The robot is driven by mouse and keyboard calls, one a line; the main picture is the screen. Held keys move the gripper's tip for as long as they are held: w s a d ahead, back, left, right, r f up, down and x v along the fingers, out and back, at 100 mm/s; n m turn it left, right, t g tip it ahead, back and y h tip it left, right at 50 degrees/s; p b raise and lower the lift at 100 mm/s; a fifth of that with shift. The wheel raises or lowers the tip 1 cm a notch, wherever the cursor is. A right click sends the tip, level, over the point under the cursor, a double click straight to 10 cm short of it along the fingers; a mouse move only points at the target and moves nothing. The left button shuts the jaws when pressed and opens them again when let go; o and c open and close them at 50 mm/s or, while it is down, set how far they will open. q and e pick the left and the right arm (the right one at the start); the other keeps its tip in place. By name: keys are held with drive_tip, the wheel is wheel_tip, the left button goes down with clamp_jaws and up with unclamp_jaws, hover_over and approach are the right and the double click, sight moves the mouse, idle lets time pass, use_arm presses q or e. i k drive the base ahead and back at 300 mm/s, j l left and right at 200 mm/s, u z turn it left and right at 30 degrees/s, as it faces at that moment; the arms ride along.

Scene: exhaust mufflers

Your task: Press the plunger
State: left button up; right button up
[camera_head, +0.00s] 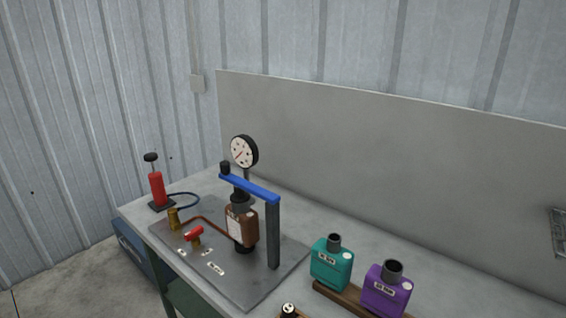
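A red hand pump (157,189) stands on a small dark base at the far left end of the workbench. Its black plunger knob (151,157) sits up on a thin rod above the red body, so the plunger is raised. Neither of my grippers shows in the head view.
The grey plate (257,288) carries a brown muffler (240,228) under a blue clamp bar (249,187), a red-handled valve (194,234) and a dial gauge (244,152). Teal (331,267) and purple (386,292) mufflers stand at right. A panel (400,160) backs the bench.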

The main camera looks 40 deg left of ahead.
sight(150, 157)
drive_tip(key=u, duration=2.2)
